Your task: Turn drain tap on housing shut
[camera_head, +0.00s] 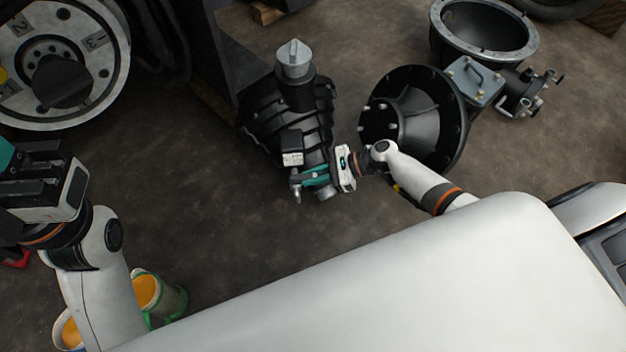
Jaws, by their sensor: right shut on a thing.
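The black ribbed housing (262,125) stands on the floor in the upper middle, with a grey capped neck (294,62) on top. A small grey metal drain tap (296,180) sits at its near lower end. My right gripper (312,177) reaches in from the right, its teal fingers shut on the tap at the housing's near side. The fingers partly hide the tap, so I cannot tell its exact turn. My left gripper (35,165) is at the left edge, away from the housing. Its fingertips do not show clearly.
A black bell-shaped casing (437,120) lies just right of the housing, close to my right arm. Behind it are a ring-shaped casing (527,48) and a grey box part (474,82). A numbered wheel (108,62) stands upper left. Buckets (172,301) stand lower left. Floor between is clear.

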